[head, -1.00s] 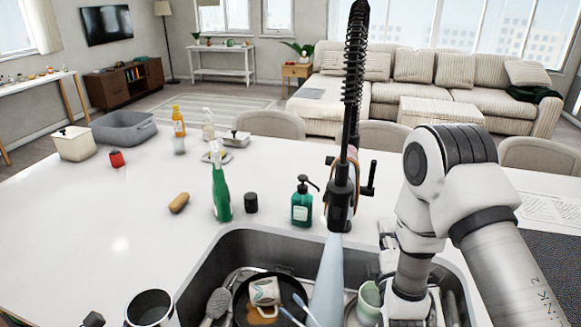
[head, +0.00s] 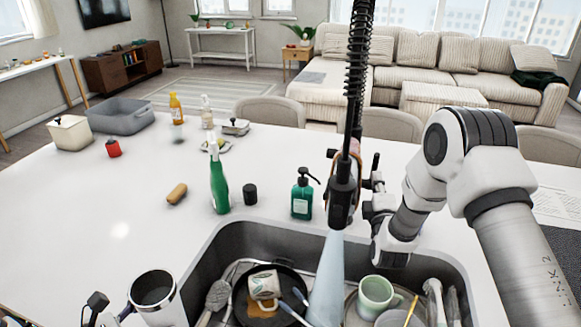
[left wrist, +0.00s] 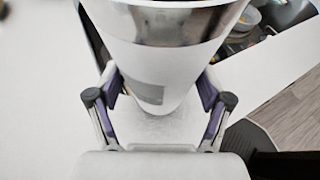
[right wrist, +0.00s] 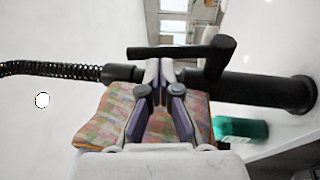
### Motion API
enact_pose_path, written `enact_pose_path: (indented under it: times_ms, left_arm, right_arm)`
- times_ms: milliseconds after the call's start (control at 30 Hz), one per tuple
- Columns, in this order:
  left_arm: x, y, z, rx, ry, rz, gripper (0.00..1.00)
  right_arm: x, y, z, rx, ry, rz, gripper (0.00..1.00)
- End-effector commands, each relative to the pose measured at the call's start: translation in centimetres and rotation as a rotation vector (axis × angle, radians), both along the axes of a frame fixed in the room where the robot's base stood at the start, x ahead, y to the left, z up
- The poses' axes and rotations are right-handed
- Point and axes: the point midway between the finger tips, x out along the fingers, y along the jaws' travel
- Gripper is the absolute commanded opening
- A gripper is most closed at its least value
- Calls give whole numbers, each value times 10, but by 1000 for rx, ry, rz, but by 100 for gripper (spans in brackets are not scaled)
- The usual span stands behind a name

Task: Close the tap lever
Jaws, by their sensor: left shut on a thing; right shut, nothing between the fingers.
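The black tap (head: 342,190) with its spring hose stands at the sink's far edge, and a pale water stream (head: 328,275) runs from it into the sink. Its black lever (head: 375,165) sticks up on the right side; in the right wrist view the lever (right wrist: 222,56) lies across, just above my fingertips. My right gripper (right wrist: 158,68) is shut and empty, in front of the tap body; whether it touches the lever is unclear. In the head view, the right wrist is right of the tap. My left gripper (left wrist: 158,105) is shut on a white-and-metal cup (left wrist: 160,60), also in the head view (head: 155,292).
A patterned item (right wrist: 95,125) shows behind my right gripper.

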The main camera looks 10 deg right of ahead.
Motion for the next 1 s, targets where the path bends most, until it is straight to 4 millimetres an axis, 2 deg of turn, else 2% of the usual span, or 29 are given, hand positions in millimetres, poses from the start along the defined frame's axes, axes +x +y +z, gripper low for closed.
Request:
enact_pose_path:
  times_ms: [200,533,700,800,1000]
  left_arm:
    - [0,0,0,-1,-1,0,30]
    - [0,0,1,-1,-1,0,30]
    - [0,0,12,-1,-1,0,30]
    - [0,0,0,-1,-1,0,30]
    - [0,0,3,-1,-1,0,30]
  right_arm:
    - [19,-5,3,0,0,0,0]
    - [20,-5,4,1,3,0,0]
    - [26,-8,12,38,77,-1,0]
    - [33,-11,8,46,91,-1,0]
    - [33,-11,11,43,92,0,0]
